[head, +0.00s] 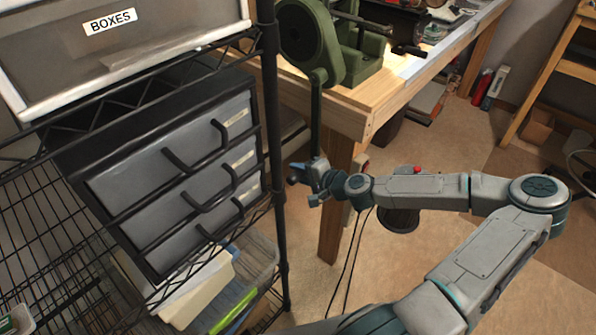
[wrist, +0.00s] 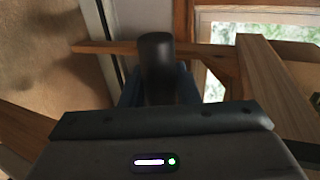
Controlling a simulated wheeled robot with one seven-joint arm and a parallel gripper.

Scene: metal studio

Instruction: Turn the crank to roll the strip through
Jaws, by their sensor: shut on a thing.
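The green rolling machine (head: 357,65) stands on the wooden workbench at the top middle of the head view. Its crank arm (head: 316,120) hangs nearly straight down from the round hub, past the bench's near corner. My gripper (head: 313,178) is at the lower end of the crank arm, shut on the crank handle. In the wrist view the dark, rounded crank handle (wrist: 156,65) rises between the jaws. I cannot make out the strip in either view.
A black wire shelf (head: 272,130) with a drawer unit (head: 130,195) stands close on the left of my gripper. The workbench (head: 360,122) and its leg are just right of the crank. Open floor (head: 440,270) lies to the right.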

